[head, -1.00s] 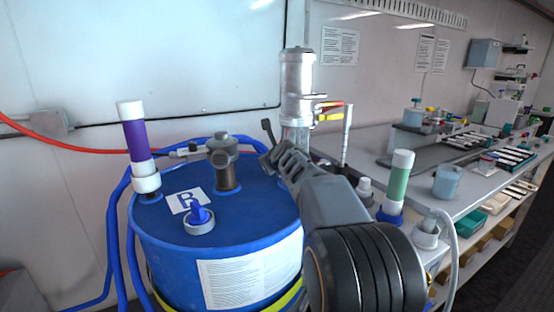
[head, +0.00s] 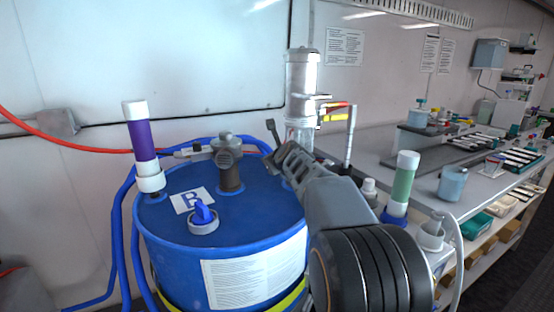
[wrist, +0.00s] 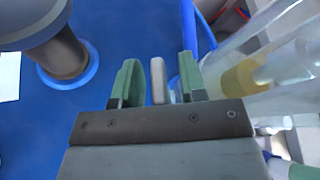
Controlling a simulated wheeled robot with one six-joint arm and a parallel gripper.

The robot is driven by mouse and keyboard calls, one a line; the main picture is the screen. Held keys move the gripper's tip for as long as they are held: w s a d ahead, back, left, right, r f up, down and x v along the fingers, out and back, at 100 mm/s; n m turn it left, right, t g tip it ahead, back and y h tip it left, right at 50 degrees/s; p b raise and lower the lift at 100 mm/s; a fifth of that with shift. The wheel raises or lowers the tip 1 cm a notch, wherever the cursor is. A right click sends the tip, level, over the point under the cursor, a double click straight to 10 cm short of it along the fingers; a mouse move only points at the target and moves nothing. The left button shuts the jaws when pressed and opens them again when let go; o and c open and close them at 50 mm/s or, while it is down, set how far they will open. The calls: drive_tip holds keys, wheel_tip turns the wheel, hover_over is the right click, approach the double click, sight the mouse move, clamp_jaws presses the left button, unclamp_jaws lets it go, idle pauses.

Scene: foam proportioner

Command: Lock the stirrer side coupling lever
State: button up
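The blue drum (head: 165,230) stands left of centre in the head view, with a grey metal fitting (head: 229,165) on its lid. A dark grey lever (head: 271,130) rises at the drum's far right edge, just beyond my gripper (head: 276,160). In the wrist view my gripper (wrist: 158,62) is open, with two green fingers. A narrow pale grey bar (wrist: 158,85), likely the lever, shows between them with a small gap on each side. I cannot tell its depth relative to the fingers. The coupling under the lever is hidden by my gripper and arm.
A clear and metal cylinder (head: 302,75) with red and yellow handles stands close behind my gripper. A purple-banded tube (head: 141,140) and a blue-handled cap (head: 203,216) sit on the lid. A green-banded tube (head: 403,183) and a cluttered bench (head: 390,150) lie right.

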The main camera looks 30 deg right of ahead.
drive_tip(key=p+v, duration=0.1)
drive_tip(key=v, duration=1.2)
drive_tip(key=shift+s, duration=0.35)
drive_tip(key=shift+a, duration=0.1)
